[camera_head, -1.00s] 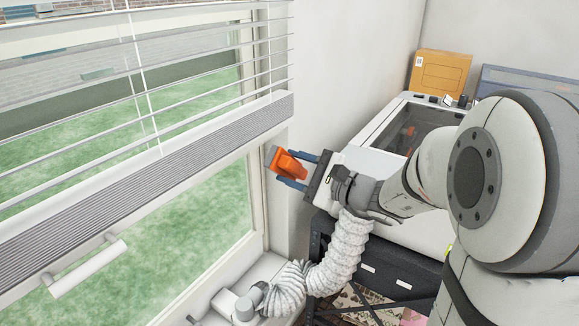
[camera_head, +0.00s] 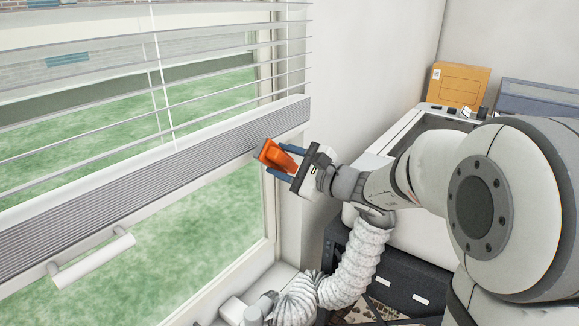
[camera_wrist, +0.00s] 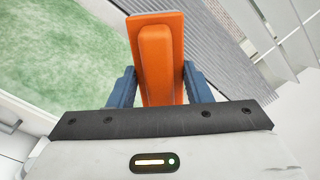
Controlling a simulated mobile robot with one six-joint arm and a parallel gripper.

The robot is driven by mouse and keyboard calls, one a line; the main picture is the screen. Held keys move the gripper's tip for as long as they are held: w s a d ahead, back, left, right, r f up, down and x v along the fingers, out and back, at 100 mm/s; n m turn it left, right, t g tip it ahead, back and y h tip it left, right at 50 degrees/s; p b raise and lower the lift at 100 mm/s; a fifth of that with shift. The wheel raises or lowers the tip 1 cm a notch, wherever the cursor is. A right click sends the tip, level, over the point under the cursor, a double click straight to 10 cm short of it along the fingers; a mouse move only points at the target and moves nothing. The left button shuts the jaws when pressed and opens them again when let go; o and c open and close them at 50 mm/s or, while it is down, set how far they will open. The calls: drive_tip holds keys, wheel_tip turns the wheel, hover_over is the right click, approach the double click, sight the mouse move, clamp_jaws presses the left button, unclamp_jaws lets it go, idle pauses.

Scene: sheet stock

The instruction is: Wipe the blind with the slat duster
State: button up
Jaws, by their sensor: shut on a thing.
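The blind (camera_head: 140,180) hangs over the window at the left of the head view, with thin open slats above and a thick grey ridged stack of slats at its bottom. The stack also shows at the upper right of the wrist view (camera_wrist: 215,50). My gripper (camera_head: 272,160) is shut on the orange slat duster (camera_head: 279,157), near the right end of the stack. The duster (camera_wrist: 157,60) stands between my two blue fingers in the wrist view, pointing away from me. I cannot tell whether the duster touches the blind.
A white window handle (camera_head: 93,262) sits below the blind. A white ribbed hose (camera_head: 355,265) runs up beside my arm from the sill. A white machine (camera_head: 400,235), a cardboard box (camera_head: 461,85) and a blue-grey bin (camera_head: 535,98) stand at the right, against the wall.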

sight(293, 133)
drive_tip(key=shift+w+a, duration=0.1)
idle(0.6)
drive_tip(key=shift+b+x, duration=0.8)
drive_tip(key=shift+x, duration=0.9)
drive_tip(key=shift+s+a+f+b, duration=0.1)
drive_tip(key=shift+s+a+b, duration=0.75)
drive_tip(key=shift+s, duration=0.3)
drive_tip(key=shift+s+a+r+b, duration=0.1)
drive_tip(key=shift+s+a+b, duration=0.75)
drive_tip(key=shift+s, duration=0.35)
drive_tip(key=shift+s+a+f+b, duration=0.1)
drive_tip(key=shift+s+a+b, duration=0.75)
drive_tip(key=shift+s, duration=0.3)
drive_tip(key=shift+s+a+b, duration=0.7)
drive_tip(key=shift+s+a, duration=0.15)
drive_tip(key=shift+s, duration=0.2)
drive_tip(key=shift+s+a+b, duration=0.7)
drive_tip(key=shift+s+a, duration=0.1)
drive_tip(key=shift+s, duration=0.25)
drive_tip(key=shift+w, duration=0.1)
